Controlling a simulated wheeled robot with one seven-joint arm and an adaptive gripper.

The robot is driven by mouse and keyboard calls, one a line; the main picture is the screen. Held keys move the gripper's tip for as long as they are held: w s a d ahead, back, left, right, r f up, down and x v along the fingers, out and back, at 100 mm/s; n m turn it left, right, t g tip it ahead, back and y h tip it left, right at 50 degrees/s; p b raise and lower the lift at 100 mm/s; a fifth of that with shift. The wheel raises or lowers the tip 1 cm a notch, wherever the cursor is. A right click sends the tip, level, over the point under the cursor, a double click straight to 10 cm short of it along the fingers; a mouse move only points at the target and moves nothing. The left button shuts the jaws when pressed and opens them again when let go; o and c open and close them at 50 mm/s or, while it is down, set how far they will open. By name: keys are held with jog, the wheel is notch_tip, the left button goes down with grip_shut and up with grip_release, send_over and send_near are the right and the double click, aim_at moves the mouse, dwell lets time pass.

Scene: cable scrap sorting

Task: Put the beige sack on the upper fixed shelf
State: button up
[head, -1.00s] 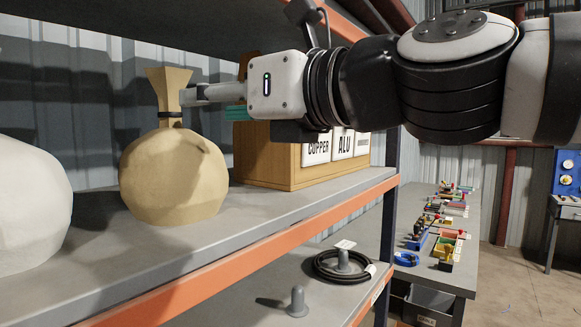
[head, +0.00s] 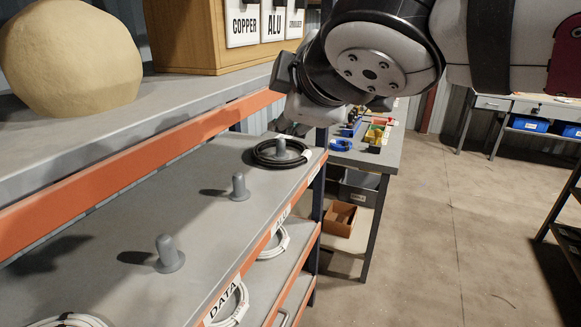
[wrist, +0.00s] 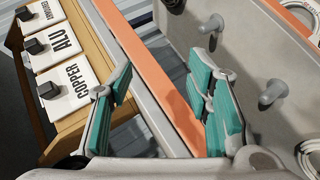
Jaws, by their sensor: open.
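The beige sack (head: 72,58) sits on the upper fixed shelf (head: 170,100), left of the wooden box; its top is cut off by the head view's edge. My gripper (wrist: 160,108) is open and empty in the wrist view, its teal-padded fingers wide apart over the orange shelf edge (wrist: 160,75). In the head view my arm hides most of the gripper, which is to the right of the sack and apart from it.
A wooden box (head: 185,35) with COPPER and ALU labels stands on the upper shelf. The lower shelf (head: 120,215) carries grey pegs (head: 239,187) and a black cable coil (head: 262,154). A workbench with small bins stands beyond. The floor at right is clear.

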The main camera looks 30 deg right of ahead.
jog(key=s+a+f+m+g+y, duration=0.1)
jog(key=s+a+f+m+g, duration=0.1)
jog(key=s+f+m, duration=0.3)
jog(key=s+a+f+m+g+y, duration=0.2)
jog(key=s+f+m+g, duration=0.3)
jog(key=f, duration=0.4)
jog(key=shift+s+a+f+m, duration=0.25)
jog(key=shift+s+a+m, duration=0.35)
jog(key=shift+s, duration=0.1)
